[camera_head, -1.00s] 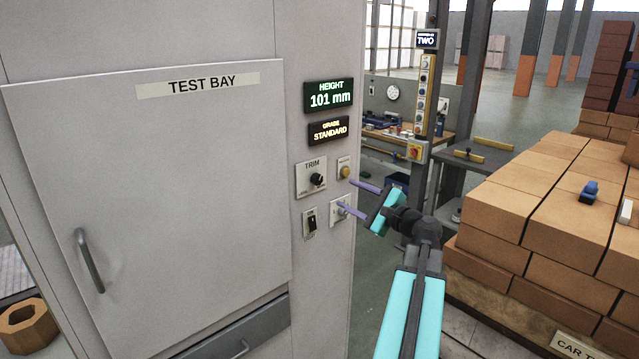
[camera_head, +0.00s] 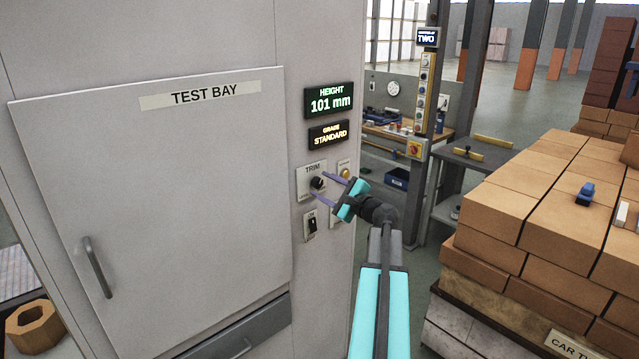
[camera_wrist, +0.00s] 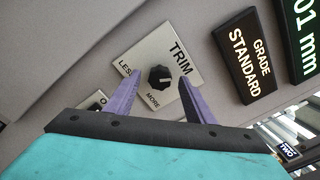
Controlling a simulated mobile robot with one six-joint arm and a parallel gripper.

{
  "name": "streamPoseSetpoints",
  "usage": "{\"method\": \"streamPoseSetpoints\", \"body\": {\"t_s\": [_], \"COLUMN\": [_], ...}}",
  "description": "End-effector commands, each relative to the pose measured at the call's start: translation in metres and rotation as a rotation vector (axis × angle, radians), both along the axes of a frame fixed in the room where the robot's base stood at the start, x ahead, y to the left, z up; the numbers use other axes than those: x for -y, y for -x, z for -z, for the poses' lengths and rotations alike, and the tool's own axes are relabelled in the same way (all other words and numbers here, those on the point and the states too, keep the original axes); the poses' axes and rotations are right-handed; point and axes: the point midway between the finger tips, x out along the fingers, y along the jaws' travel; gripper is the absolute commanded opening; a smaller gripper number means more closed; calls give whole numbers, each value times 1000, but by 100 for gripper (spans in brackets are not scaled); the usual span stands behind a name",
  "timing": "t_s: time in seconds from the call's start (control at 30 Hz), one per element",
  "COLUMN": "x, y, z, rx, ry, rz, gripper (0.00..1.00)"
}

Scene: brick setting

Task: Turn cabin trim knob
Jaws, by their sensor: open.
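The trim knob (camera_head: 317,183) is a round black knob on a light plate marked TRIM, on the grey cabinet front. In the wrist view the knob (camera_wrist: 159,77) shows a pale pointer mark, with LESS and MORE printed on its plate (camera_wrist: 151,48). My gripper (camera_head: 319,184) has two purple fingers and is open. In the wrist view my gripper (camera_wrist: 156,90) has one finger on each side of the knob's lower part, with gaps at both sides. I cannot tell whether the tips reach the panel.
Displays read HEIGHT 101 mm (camera_head: 329,100) and GRADE STANDARD (camera_head: 329,134). Stacked bricks (camera_head: 560,215) stand to the right. The TEST BAY door (camera_head: 160,200) is shut.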

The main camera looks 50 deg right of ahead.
Motion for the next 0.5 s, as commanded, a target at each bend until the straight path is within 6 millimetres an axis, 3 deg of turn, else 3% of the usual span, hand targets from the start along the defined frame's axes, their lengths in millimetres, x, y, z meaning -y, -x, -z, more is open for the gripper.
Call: {"method": "streamPoseSetpoints", "body": {"t_s": [0.17,0.5], "x": [1,0], "y": [-12,-14], "z": [-1,0], "rx": [0,1], "ry": [-1,0], "rz": [-1,-1], "gripper": [49,49]}}
